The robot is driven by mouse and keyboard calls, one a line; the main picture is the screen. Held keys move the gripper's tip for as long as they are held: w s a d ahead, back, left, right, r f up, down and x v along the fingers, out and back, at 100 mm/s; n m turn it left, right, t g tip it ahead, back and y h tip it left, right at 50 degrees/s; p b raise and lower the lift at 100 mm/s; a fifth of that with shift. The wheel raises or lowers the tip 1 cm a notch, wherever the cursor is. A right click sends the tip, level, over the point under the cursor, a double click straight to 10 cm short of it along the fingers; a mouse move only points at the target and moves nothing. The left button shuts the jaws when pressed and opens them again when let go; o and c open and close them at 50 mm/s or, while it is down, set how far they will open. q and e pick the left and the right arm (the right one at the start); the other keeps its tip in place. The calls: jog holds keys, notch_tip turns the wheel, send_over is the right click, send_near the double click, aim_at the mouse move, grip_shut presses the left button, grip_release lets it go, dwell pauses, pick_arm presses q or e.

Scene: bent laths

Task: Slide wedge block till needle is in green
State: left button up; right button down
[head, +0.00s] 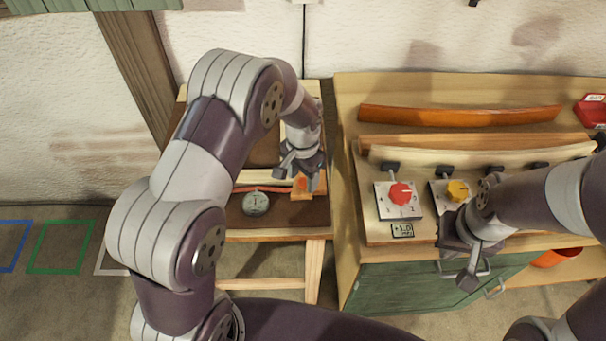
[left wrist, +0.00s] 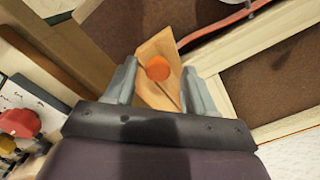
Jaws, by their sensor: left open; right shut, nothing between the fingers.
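The wedge block (head: 302,193) is light wood with an orange top, on the small wooden table beside a gauge (head: 255,203). In the left wrist view the wedge block (left wrist: 150,92) carries a round orange knob (left wrist: 157,68). My left gripper (head: 300,178) is over the wedge block and partly hides it in the head view. Its open fingers (left wrist: 158,88) stand on either side of the block, with gaps visible. The gauge face is too small to read its needle or a green zone. My right gripper (head: 469,268) is shut and empty, in front of the workbench.
A thin red strip (head: 262,188) runs above the gauge toward the wedge block. The workbench (head: 345,200) at right holds red (head: 400,194) and yellow (head: 458,190) knobs, a pale lath (head: 440,158) and an orange-brown lath (head: 455,116). Floor outlines lie at left.

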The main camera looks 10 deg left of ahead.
pick_arm(q)
notch_tip(320, 180, up, 13)
jog(key=shift+f, duration=0.15)
dwell(0.4)
jog(key=s+a+f+n, duration=0.1)
jog(key=s+a+n, duration=0.1)
jog(key=s, duration=0.6)
jog(key=s+a+f+n+t, duration=0.1)
jog(key=s+a+n, duration=0.2)
jog(key=s, duration=0.5)
jog(key=shift+a+f+n, duration=0.2)
jog(key=shift+f+n, duration=0.1)
jog(key=shift+f, duration=0.1)
jog(key=shift+s, duration=0.1)
